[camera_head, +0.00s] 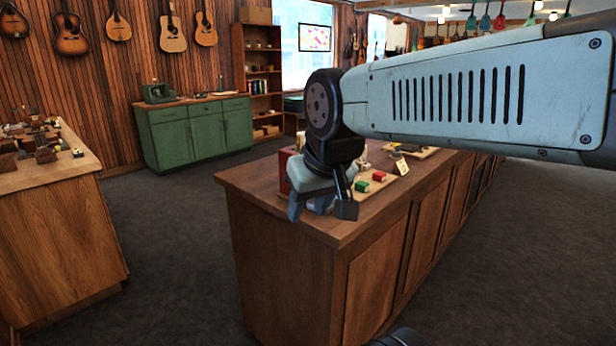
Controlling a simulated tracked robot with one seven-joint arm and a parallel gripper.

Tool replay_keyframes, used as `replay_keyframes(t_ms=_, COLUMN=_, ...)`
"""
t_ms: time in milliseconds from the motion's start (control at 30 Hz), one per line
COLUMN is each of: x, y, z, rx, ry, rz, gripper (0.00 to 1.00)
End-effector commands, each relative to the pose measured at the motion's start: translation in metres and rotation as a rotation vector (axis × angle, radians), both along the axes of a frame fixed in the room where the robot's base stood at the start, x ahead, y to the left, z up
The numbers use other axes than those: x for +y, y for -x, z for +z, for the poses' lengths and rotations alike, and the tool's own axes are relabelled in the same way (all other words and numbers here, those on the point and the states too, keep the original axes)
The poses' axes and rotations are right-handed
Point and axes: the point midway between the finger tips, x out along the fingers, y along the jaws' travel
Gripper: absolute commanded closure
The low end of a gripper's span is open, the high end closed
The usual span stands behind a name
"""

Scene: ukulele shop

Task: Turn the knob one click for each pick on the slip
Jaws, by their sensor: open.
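My gripper (321,208) hangs over the near left end of the wooden counter (290,214), its fingers apart. I see nothing held between them, though the view there is small. A reddish box (285,165) stands behind my gripper, mostly hidden by it. To the right of my gripper, a small green block (361,186) and a small red block (379,176) lie on a pale board. A small white card (401,166), perhaps the slip, is just beyond them; any marks on it are too small to read. I cannot make out a knob or picks.
My arm crosses the upper right and hides part of the counter. Another wooden bench (50,168) with small parts is at the left. A green cabinet (195,136) stands against the back wall, below hanging guitars (172,32). Open carpet (165,235) lies between the benches.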

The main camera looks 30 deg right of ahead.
Motion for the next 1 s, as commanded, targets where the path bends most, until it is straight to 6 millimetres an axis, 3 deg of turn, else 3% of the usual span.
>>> replay_keyframes(t_ms=200, x=0.001, y=-0.005, z=-0.003, rx=0.022, ry=-0.043, rz=-0.051, gripper=0.40)
replay_keyframes(t_ms=267, x=-0.010, y=-0.010, z=-0.006, rx=0.042, ry=-0.084, rz=-0.101, gripper=0.40)
replay_keyframes(t_ms=367, x=-0.010, y=-0.022, z=-0.013, rx=0.086, ry=-0.184, rz=-0.214, gripper=0.40)
replay_keyframes(t_ms=667, x=-0.015, y=-0.076, z=-0.033, rx=0.210, ry=-0.570, rz=-0.635, gripper=0.40)
replay_keyframes(t_ms=867, x=-0.036, y=-0.117, z=-0.042, rx=0.267, ry=-0.848, rz=-0.921, gripper=0.40)
replay_keyframes(t_ms=1000, x=-0.062, y=-0.146, z=-0.048, rx=0.292, ry=-1.056, rz=-1.119, gripper=0.40)
